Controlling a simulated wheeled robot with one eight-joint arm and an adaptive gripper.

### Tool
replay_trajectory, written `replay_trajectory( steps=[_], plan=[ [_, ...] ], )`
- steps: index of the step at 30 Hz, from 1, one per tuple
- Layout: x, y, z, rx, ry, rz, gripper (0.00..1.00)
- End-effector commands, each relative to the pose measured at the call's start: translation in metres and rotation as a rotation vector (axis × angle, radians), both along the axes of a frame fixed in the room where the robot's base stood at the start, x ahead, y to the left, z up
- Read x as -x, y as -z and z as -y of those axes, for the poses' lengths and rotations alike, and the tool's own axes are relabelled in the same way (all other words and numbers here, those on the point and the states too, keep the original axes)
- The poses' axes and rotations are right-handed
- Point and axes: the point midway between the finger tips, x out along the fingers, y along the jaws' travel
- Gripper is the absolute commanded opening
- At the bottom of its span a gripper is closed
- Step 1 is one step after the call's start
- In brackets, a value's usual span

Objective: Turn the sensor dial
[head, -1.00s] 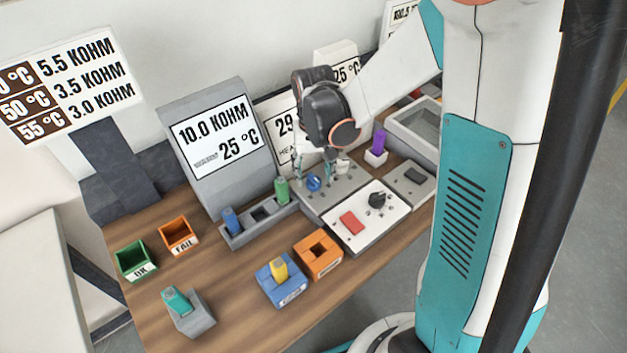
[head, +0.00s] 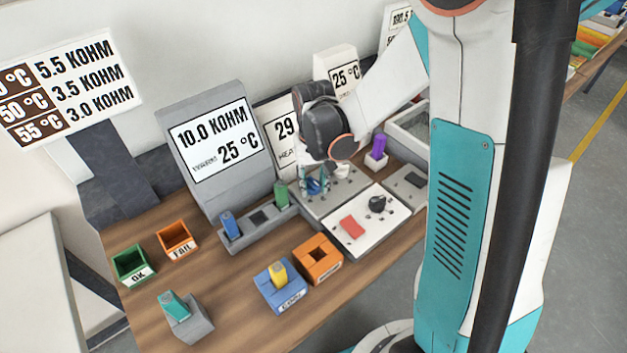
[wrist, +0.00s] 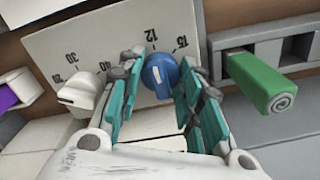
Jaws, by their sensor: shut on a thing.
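A blue dial (wrist: 160,72) with a white pointer line stands on a pale panel (wrist: 118,40) marked 12 and 15 near it. In the head view the blue dial (head: 314,187) shows partly behind the fingers. My gripper (wrist: 161,80) has its teal-padded fingers on both sides of the blue dial and is shut on it. In the head view my gripper (head: 316,180) reaches down over the panel. A white knob (wrist: 82,92) with marks 20, 30 and 40 stands just left of the fingers in the wrist view.
A green-handled piece (wrist: 268,82) stands in a grey rack close right of the fingers. A purple piece (head: 378,146) stands behind the panel. A white box (head: 374,240) with a red switch and black knob lies in front. The display (head: 218,140) reads 10.0 KOHM, 25 °C.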

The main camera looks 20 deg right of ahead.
Motion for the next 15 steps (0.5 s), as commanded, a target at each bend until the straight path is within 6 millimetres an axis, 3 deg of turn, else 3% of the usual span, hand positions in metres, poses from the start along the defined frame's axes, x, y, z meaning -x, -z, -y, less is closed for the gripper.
replay_trajectory(
  steps=[8, 15],
  plan=[
    [0.0001, 0.0004, 0.0000, 0.000, -0.087, 0.000, 0.09],
    [0.0001, 0.0005, 0.0000, 0.000, -0.268, -0.001, 0.09]
  ],
)
